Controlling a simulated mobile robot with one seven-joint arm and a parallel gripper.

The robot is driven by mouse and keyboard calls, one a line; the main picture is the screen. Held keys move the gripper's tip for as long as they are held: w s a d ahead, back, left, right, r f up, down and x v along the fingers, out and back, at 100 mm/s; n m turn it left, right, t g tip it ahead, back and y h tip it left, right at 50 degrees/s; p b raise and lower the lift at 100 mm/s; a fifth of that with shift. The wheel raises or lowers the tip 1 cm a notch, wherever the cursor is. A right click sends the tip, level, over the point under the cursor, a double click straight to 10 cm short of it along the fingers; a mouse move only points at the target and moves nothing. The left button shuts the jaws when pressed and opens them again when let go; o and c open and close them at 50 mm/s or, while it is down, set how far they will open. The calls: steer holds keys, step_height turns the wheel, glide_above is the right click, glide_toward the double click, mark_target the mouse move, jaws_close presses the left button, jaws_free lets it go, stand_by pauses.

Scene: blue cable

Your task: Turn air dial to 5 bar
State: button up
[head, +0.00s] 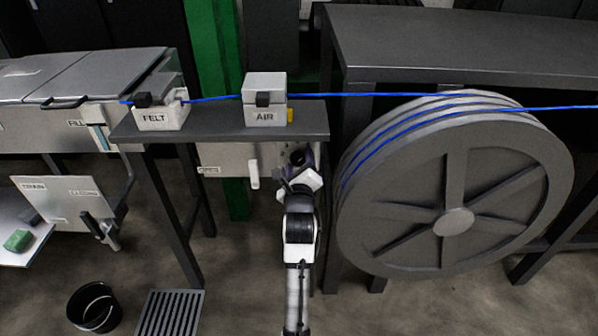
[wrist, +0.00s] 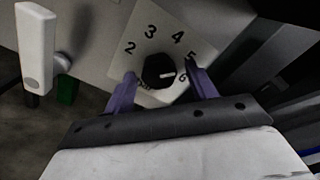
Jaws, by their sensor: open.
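The air dial (wrist: 158,71) is a round black knob with a white mark, on a pale plate (wrist: 152,40) numbered from 2 to 6, in the wrist view. The white mark points right, towards the 6, below the 5. My gripper (wrist: 161,69) is open, with one purple finger on each side of the knob. A gap shows between the knob and each finger; contact deeper in cannot be told. In the head view my gripper (head: 298,160) is at the panel below the white AIR box (head: 265,108), and the dial is hard to make out there.
A white lever handle (head: 254,170) sticks out left of the dial; it also shows in the wrist view (wrist: 35,45). A large cable reel (head: 400,220) stands close on the right. The dark bench top (head: 215,128) is above my gripper. A black bucket (head: 93,308) is on the floor.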

steer(key=s+b, duration=0.3)
steer(key=s, duration=1)
steer(key=shift+s, duration=0.35)
